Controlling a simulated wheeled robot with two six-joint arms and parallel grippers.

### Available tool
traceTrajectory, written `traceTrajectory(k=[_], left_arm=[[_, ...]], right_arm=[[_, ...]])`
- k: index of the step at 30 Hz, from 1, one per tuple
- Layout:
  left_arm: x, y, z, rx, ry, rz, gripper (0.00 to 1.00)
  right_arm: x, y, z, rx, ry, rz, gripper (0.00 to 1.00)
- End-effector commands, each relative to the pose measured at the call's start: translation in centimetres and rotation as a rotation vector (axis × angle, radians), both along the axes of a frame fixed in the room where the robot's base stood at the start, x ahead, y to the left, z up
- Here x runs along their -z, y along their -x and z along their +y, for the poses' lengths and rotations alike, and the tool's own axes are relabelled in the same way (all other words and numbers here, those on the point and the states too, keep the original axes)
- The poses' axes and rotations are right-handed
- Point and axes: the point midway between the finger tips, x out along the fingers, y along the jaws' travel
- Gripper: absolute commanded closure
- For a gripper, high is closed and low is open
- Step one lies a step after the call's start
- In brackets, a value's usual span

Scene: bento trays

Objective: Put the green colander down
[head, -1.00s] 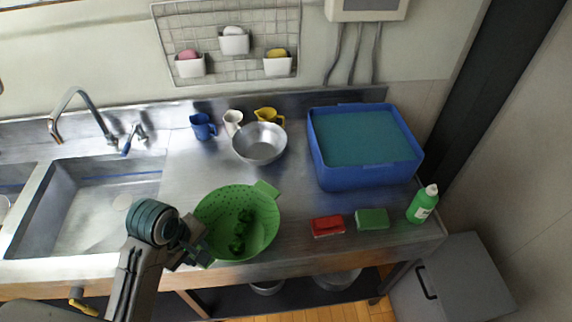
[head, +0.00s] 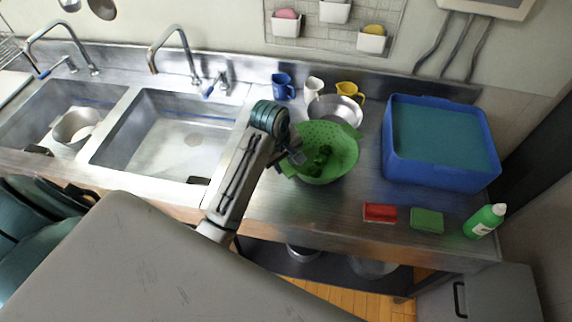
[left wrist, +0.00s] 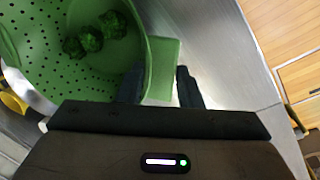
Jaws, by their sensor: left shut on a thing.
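The green colander (head: 343,146) is over the metal counter, right of the sink, with several dark green broccoli pieces (head: 318,158) inside. It overlaps the front of a steel bowl (head: 336,108) in the head view; I cannot tell whether it touches the bowl or the counter. My left gripper (head: 290,161) is at the colander's near left rim. In the left wrist view, the fingers (left wrist: 161,88) are shut on the colander's flat green handle (left wrist: 163,60), and the perforated wall (left wrist: 40,70) shows at left. My right gripper is not in view.
A blue tub (head: 440,180) stands right of the colander. A red block (head: 380,213), a green sponge (head: 427,220) and a green bottle (head: 484,221) lie or stand along the front right. Cups and a yellow jug (head: 350,90) stand behind. Bare counter (head: 290,210) shows in front of the colander.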

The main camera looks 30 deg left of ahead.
Motion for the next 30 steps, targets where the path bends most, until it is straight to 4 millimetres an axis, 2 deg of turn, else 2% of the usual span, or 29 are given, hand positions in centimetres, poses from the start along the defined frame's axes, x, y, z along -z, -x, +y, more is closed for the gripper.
traceTrajectory(k=[3, 12, 20, 21, 23, 30], left_arm=[[-0.1, -0.9, -0.1, 0.001, 0.000, -0.001, 1.00], [3.1, -0.8, -0.1, 0.000, -0.001, 0.003, 1.00], [3.6, -0.8, 0.0, 0.000, -0.001, 0.000, 1.00], [3.7, -0.8, 0.0, 0.000, -0.001, 0.002, 0.60], [3.7, -0.8, 0.0, 0.000, -0.001, 0.002, 0.48], [3.6, -0.8, 0.0, 0.000, 0.000, 0.001, 0.46]], right_arm=[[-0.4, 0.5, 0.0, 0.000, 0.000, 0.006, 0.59], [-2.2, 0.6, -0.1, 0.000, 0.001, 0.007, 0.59], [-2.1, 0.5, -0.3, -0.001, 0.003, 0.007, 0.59], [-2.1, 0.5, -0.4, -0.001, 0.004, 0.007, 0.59], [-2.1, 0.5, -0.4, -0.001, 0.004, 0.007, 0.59], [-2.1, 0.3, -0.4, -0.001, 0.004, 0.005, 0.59]])
